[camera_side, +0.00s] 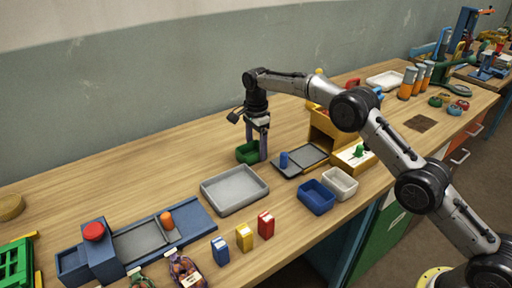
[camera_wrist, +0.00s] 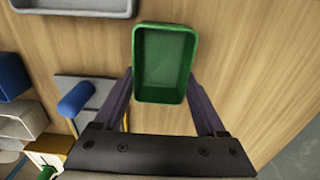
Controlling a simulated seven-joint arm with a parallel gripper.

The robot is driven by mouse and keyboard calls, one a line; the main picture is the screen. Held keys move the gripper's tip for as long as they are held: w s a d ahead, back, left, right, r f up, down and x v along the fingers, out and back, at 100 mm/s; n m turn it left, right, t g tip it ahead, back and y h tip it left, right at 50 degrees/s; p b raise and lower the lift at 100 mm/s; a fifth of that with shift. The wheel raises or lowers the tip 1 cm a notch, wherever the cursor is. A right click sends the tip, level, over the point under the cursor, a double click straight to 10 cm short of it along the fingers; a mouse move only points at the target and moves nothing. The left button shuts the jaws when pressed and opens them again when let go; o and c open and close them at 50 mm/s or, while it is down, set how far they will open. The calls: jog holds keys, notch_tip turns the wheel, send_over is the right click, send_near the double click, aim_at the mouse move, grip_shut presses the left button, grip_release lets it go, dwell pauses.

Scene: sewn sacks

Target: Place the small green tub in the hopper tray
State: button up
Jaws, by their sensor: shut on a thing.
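The small green tub (camera_side: 246,153) is open-topped and empty, and sits upright at or just above the bench; I cannot tell if it touches the wood. My gripper (camera_side: 256,148) points down and is shut on it. In the wrist view the tub (camera_wrist: 164,62) lies between the two fingers of my gripper (camera_wrist: 163,82). A dark flat tray (camera_side: 314,154) at the foot of a yellow box (camera_side: 323,128) looks like the hopper tray. It is to the right of my gripper and has a blue cylinder (camera_side: 284,160) at its left end.
A large empty grey tray (camera_side: 234,206) is in front of my gripper. Blue (camera_side: 316,198) and white (camera_side: 341,183) bins stand near the front edge. Blue, yellow and red small boxes (camera_side: 244,238) stand in front of the grey tray.

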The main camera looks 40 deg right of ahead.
jog(key=shift+f, duration=0.15)
jog(key=o, duration=1.2)
jog(key=shift+o, duration=0.2)
jog(key=s+d+r+n+t, duration=0.1)
jog(key=s+r+n, duration=0.15)
jog(key=r, duration=0.75)
jog(key=s+d+r+n, duration=0.15)
jog(key=s+r, duration=0.25)
jog(key=r, duration=0.5)
jog(key=s+d+r+n+t, duration=0.1)
jog(key=s+r+n, duration=0.15)
jog(key=s, duration=0.35)
jog(key=s+d+r+n+t, duration=0.1)
jog(key=s+r+n, duration=0.1)
jog(key=s+r, duration=0.3)
jog(key=s+d+f+n+t, duration=0.15)
jog(key=s+n, duration=0.35)
jog(key=s, duration=1.2)
jog(key=s+f+n+t, duration=0.1)
jog(key=s+f+n, duration=0.3)
jog(key=s+f, duration=0.3)
jog(key=s, duration=0.4)
jog(key=shift+s+d+f, duration=0.15)
jog(key=shift+s+f, duration=0.1)
jog(key=shift+f, duration=0.1)
